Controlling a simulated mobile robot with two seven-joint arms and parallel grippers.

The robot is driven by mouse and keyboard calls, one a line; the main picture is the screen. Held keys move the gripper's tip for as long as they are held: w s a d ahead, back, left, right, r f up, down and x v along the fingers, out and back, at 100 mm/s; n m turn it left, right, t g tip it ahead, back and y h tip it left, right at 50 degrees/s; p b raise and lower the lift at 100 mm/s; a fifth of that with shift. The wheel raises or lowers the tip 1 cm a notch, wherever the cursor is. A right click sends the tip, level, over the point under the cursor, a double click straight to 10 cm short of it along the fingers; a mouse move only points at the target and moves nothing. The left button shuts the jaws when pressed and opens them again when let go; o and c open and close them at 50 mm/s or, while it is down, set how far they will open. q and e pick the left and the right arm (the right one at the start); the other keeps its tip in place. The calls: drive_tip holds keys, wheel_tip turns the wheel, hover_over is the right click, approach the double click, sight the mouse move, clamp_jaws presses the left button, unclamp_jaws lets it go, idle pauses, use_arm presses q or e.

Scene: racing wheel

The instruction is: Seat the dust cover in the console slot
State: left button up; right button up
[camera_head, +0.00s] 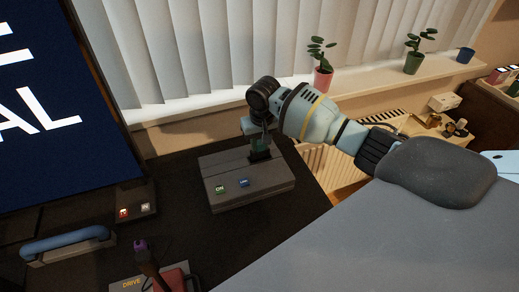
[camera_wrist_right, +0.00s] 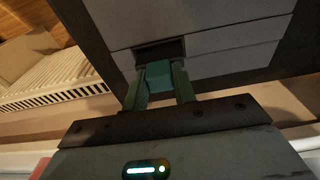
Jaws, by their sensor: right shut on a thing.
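The grey console box (camera_head: 245,180) stands on the dark desk, with a green ON button and a blue button on its front. Its dark slot (camera_wrist_right: 160,51) shows in the wrist view as a rectangular opening. My right gripper (camera_head: 259,146) is above the rear right part of the console, pointing down. In the wrist view my right gripper (camera_wrist_right: 159,85) is shut on a small teal block, the dust cover (camera_wrist_right: 159,75). The cover's far end is at the slot's edge; I cannot tell whether it is inside. My left gripper is not in view.
A large dark blue screen (camera_head: 50,110) stands at left. A blue curved handle (camera_head: 68,243), a purple-topped lever (camera_head: 141,246) and a small button box (camera_head: 137,208) are on the desk. The windowsill (camera_head: 200,125) with potted plants runs behind.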

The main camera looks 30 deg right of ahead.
sight(260, 150)
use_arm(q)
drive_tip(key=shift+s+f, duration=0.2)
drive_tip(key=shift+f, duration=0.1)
use_arm(e)
drive_tip(key=shift+w+f, duration=0.2)
drive_tip(key=shift+f, duration=1.65)
drive_tip(key=shift+f, duration=0.15)
drive_tip(key=o, duration=1)
drive_tip(key=r, duration=0.3)
drive_tip(key=r+p, duration=0.1)
drive_tip(key=r, duration=0.3)
drive_tip(key=s+r, duration=0.1)
drive_tip(key=r, duration=0.3)
drive_tip(key=shift+s+a, duration=0.1)
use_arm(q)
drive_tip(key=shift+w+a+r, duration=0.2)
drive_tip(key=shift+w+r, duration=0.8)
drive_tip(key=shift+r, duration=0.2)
use_arm(e)
drive_tip(key=shift+s+r, duration=0.15)
drive_tip(key=shift+r, duration=0.5)
